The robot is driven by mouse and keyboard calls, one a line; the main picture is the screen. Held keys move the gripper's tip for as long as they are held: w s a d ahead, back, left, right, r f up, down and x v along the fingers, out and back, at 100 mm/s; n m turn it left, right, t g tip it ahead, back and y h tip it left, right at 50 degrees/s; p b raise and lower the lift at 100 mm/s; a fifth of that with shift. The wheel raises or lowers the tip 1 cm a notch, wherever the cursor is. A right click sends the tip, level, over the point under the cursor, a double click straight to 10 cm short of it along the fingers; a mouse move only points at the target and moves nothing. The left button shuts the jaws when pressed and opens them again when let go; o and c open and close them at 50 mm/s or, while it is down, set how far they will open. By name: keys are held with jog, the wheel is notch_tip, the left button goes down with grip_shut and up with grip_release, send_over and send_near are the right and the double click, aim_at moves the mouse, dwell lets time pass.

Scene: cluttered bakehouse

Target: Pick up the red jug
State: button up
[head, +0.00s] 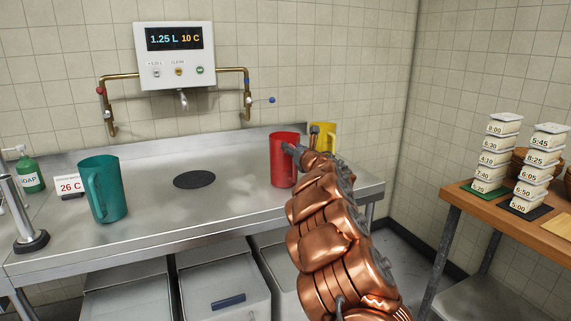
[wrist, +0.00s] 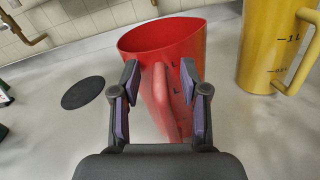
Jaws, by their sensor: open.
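The red jug (head: 283,160) stands upright on the steel counter, near its right end, in the head view. My gripper (head: 298,152) is at its right side, at the end of my copper-coloured arm. In the wrist view the red jug (wrist: 160,38) fills the middle, with its handle (wrist: 162,100) facing me. My gripper (wrist: 161,90) is open there, with one finger on each side of the handle. I cannot tell whether the fingers touch it. The lower part of the jug is partly hidden by the gripper.
A yellow jug (head: 324,138) stands close behind my gripper to the right; it also shows in the wrist view (wrist: 262,50). A teal jug (head: 104,190) stands at the left of the counter (head: 225,205). A dark round disc (head: 194,180) lies between, with bare steel around it.

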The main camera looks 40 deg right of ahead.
grip_shut()
dwell(0.6)
